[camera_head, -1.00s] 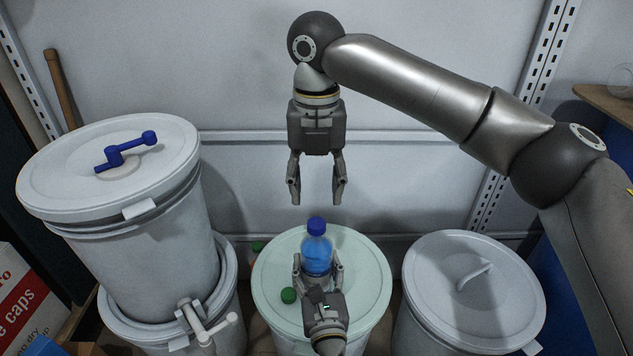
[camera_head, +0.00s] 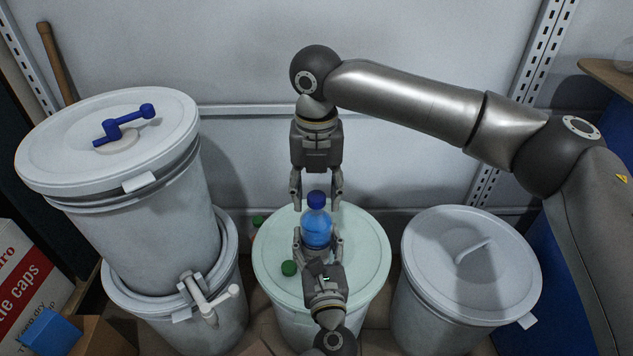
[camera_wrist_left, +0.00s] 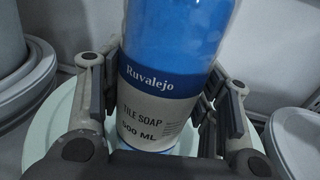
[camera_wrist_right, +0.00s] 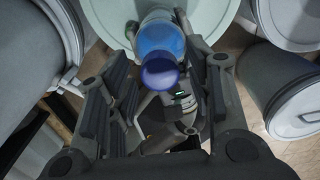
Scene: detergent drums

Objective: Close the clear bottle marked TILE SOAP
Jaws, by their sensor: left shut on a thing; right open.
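The clear TILE SOAP bottle (camera_head: 316,229), with blue liquid, stands upright on the pale green drum lid (camera_head: 363,262). Its label (camera_wrist_left: 150,108) reads Ruvalejo, TILE SOAP, 500 ML. A dark blue cap (camera_head: 316,199) sits on top of the bottle; whether it is tight I cannot tell. My left gripper (camera_head: 318,243) is shut on the bottle's body from the front. My right gripper (camera_head: 316,204) is open, pointing down, its fingers on either side of the cap in the head view. In the right wrist view the cap (camera_wrist_right: 160,73) lies between the open fingers, apart from them.
A green cap (camera_head: 289,268) lies on the drum lid left of the bottle. Stacked white drums with a blue crank (camera_head: 122,124) and tap stand at left. A lidded grey drum (camera_head: 470,265) stands at right. A wall is behind.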

